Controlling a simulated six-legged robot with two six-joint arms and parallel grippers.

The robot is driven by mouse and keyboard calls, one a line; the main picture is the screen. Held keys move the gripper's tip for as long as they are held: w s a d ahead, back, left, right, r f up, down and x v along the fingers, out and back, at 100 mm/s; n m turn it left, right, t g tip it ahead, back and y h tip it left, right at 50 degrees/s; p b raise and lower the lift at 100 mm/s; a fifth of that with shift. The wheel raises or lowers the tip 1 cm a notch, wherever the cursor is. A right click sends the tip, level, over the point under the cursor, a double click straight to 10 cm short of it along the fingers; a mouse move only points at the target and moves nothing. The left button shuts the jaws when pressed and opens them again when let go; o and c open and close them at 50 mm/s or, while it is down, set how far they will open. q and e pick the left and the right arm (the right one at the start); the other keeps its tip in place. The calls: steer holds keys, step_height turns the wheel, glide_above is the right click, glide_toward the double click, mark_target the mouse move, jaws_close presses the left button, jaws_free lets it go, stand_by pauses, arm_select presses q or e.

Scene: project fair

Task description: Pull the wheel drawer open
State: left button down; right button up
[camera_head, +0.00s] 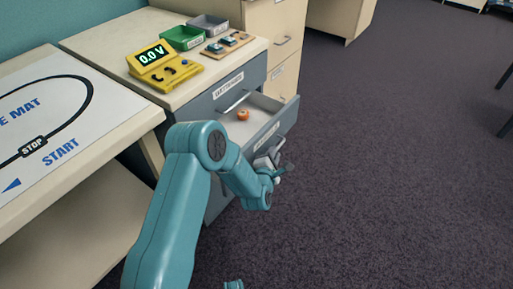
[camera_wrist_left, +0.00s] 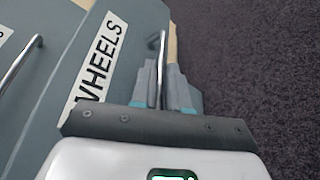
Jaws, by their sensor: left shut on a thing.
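The wheel drawer (camera_head: 262,132) stands pulled out of the grey cabinet, with its inside showing in the head view. A small orange-brown round thing (camera_head: 243,115) lies in it. In the left wrist view the drawer's front carries a white WHEELS label (camera_wrist_left: 98,58). My left gripper (camera_head: 277,158) is at the drawer's front. In the left wrist view my left gripper (camera_wrist_left: 160,88) is shut on the drawer's metal handle (camera_wrist_left: 161,55), which runs between its fingers. My arm hides part of the drawer front in the head view. My right gripper is not in view.
Above the open drawer is a closed drawer with a bar handle (camera_head: 236,101). On the cabinet top are a yellow meter (camera_head: 163,72), a green tray (camera_head: 183,38), a grey tray (camera_head: 208,25) and a wooden board (camera_head: 228,44). A mat table (camera_head: 100,135) is at left.

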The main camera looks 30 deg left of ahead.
arm_select(q)
steer(key=d+b, duration=0.2)
steer(key=d, duration=0.9)
steer(key=shift+s+d, duration=0.15)
steer(key=shift+s, duration=0.3)
steer(key=c, duration=1.2)
jaws_free()
steer(key=p+v, duration=0.3)
steer(key=v, duration=1.3)
steer(key=shift+p, duration=0.3)
steer(key=shift+s, duration=0.15)
